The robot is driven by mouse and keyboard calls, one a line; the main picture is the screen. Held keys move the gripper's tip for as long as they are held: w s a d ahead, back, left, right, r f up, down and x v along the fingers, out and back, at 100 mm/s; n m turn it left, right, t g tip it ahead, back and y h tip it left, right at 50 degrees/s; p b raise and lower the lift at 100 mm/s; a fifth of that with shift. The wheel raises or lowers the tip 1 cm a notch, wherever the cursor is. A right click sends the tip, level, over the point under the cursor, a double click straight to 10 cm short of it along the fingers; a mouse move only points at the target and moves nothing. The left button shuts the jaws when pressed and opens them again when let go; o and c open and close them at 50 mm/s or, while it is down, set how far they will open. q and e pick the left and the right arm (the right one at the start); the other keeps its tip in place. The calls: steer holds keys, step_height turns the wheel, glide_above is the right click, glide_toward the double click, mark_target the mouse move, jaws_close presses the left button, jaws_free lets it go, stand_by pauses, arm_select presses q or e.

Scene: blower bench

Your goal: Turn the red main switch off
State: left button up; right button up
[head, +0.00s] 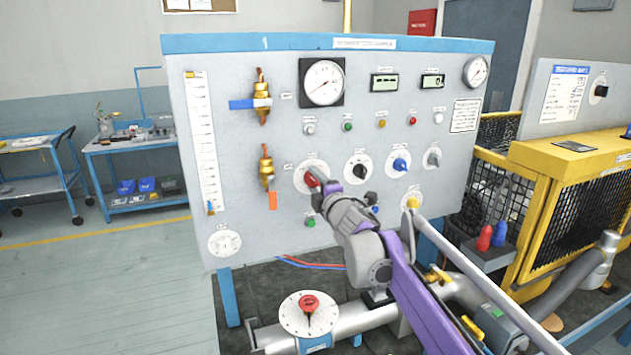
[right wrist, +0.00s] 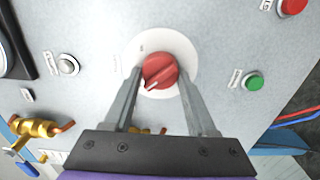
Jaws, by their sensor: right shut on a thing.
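The red main switch (head: 310,180) is a round red knob on a white disc, on the left part of the grey panel's knob row. It also shows in the right wrist view (right wrist: 160,70), with a white pointer mark toward the lower left of that picture. My right gripper (head: 319,178) reaches the panel from the lower right, and its two fingers (right wrist: 160,76) stand on either side of the knob, shut on it. The finger tips hide part of the white disc. The labels are too small to read. My left gripper is not in view.
Black (head: 358,170), blue (head: 401,164) and grey (head: 433,158) knobs stand in a row to the right. A green button (head: 310,222) is just below. Brass valves (head: 266,168) are to the left. A red-handled dial (head: 309,303) sits on the pipe below.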

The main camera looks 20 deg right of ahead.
stand_by(0.4)
steer(key=o, duration=1.4)
steer(key=shift+c, duration=0.2)
steer(key=shift+s+f, duration=0.1)
steer(key=shift+s, duration=0.5)
steer(key=s+b, duration=0.1)
steer(key=s, duration=0.8)
steer(key=shift+s+a+b, duration=0.3)
steer(key=shift+s+b, duration=0.05)
steer(key=shift+b, duration=0.05)
